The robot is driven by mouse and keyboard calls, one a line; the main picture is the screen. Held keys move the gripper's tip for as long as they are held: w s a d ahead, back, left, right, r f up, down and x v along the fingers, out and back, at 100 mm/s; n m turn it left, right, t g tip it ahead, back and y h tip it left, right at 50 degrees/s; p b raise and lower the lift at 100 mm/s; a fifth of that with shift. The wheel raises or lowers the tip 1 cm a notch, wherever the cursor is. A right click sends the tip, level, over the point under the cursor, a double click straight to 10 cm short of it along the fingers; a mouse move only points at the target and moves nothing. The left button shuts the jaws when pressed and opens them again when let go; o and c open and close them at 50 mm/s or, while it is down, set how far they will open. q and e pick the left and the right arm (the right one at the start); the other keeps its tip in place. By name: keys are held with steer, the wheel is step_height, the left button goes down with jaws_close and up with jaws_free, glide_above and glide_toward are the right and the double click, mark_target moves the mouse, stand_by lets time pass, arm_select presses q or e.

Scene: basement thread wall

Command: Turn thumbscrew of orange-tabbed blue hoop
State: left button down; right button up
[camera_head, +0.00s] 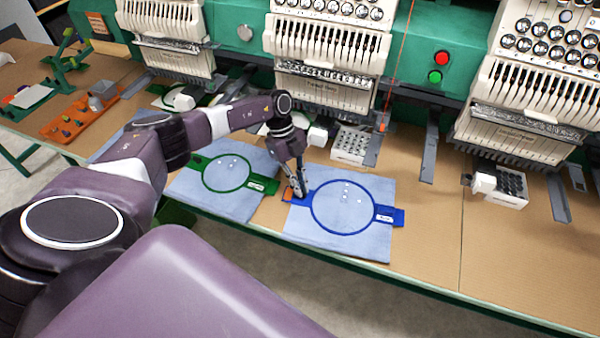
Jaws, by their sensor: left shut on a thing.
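The blue hoop (313,216) lies on a light blue cloth (378,246) on the table. A blue bracket with a white label (386,218) sticks out at its right. An orange tab (288,193) shows at its left side, beside my fingers. My left gripper (299,192) points down at the hoop's upper left edge and is shut on the thumbscrew there. The fingers hide the thumbscrew, so its angle cannot be seen. My right gripper is out of view.
A green hoop (205,181) on another cloth lies to the left. Embroidery machine heads (328,50) hang behind. A white tray (350,146) stands behind the blue hoop. An orange tray (80,122) with small parts is at far left. The table at right is mostly clear.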

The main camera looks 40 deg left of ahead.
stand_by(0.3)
arm_select(q)
steer(key=c, duration=2)
jaws_free()
steer(key=shift+c, duration=0.2)
steer(key=v, duration=1.2)
steer(key=shift+f, duration=0.1)
